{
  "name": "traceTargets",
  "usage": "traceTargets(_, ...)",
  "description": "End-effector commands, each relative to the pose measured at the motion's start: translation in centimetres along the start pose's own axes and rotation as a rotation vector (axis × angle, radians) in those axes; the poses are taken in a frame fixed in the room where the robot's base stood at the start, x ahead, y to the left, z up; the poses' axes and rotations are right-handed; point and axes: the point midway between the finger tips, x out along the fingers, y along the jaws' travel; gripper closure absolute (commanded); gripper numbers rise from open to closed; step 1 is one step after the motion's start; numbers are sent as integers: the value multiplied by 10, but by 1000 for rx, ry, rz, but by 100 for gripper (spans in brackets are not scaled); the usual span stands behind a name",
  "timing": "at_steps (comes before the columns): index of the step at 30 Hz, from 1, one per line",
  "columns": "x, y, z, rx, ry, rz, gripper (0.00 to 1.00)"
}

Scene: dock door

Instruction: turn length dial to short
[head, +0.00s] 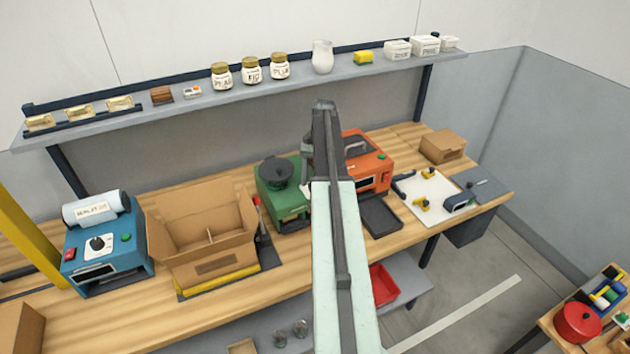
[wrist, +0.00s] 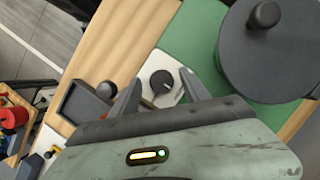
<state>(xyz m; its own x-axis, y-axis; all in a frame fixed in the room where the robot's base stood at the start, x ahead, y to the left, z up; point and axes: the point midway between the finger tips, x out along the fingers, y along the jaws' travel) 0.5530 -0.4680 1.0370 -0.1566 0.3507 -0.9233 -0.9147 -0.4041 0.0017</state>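In the wrist view a round black dial (wrist: 161,82) sits on a white plate on the green machine (wrist: 205,35). A light pointer mark shows on the dial, but no lettering is readable, so I cannot tell its setting. My gripper (wrist: 158,96) is open, with one dark finger on each side of the dial; I cannot tell whether they touch it. In the head view the green machine (head: 280,190) stands mid-bench, and my arm hides its right side, its dial and my fingertips. Another black dial (head: 98,243) is on the blue machine (head: 128,262) at the left.
A large dark round lid (wrist: 265,50) on the green machine is close to my gripper's right. An orange machine (head: 372,165) stands to the right, with a dark tray (head: 380,215) in front. An open cardboard box (head: 205,240) stands to the left. A shelf (head: 300,76) runs above.

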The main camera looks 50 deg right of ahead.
Motion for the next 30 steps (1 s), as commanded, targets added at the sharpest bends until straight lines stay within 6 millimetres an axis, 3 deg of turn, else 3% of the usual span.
traceTargets(8, -5, -1, 0, 0, 1, -1, 46)
traceTargets(21, -77, -1, 2, -1, 0, 0, 46)
traceTargets(30, -78, 0, 0, 0, 0, 0, 46)
